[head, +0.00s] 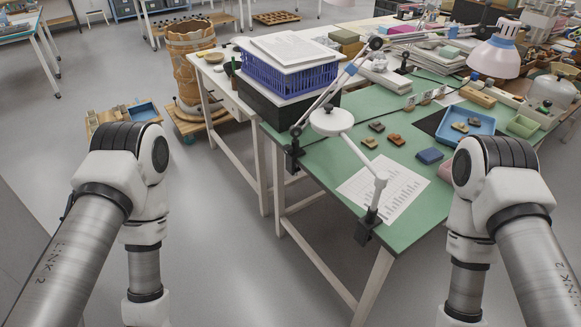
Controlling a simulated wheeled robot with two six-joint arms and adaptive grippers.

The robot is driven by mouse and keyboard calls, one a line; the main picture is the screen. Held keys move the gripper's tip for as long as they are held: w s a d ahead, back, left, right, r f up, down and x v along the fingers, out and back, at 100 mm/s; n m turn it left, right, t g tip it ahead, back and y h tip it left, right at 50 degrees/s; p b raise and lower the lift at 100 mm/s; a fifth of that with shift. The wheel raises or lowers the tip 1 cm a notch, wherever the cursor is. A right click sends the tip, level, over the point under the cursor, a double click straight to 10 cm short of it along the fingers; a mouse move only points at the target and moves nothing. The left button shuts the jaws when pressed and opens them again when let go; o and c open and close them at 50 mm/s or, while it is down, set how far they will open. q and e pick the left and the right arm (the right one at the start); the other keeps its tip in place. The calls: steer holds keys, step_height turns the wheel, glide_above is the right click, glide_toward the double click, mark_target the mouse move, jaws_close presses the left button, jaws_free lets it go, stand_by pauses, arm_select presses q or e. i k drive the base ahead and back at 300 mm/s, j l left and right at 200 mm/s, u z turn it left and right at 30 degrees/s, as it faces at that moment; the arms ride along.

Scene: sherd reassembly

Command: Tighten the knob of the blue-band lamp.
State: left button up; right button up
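The blue-band lamp (497,58) has a pale pinkish shade hanging over the right part of the green table. A blue band (502,40) shows near the top of its shade, and another (351,69) on its long jointed arm. The arm rises from a black clamp (293,157) on the table's left edge to a dark elbow joint (376,43). Dark round joints show at the elbow and above the clamp; I cannot tell which carries the knob. Both my arms hang at the picture's sides, and both grippers are out of view below.
A second, white lamp (331,121) with a disc head is clamped to the front edge of the green table (312,168). A printed sheet (405,190), small sherds (396,139) and a blue tray (483,128) lie there. A purple crate (285,76) stands left. The floor in front is clear.

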mark_target(288, 149)
steer(key=z, duration=3)
steer(key=k+j+z, duration=0.4)
steer(key=j, duration=0.25)
steer(key=k+j+z, duration=1.05)
steer(key=k+z, duration=0.15)
steer(key=k, duration=0.3)
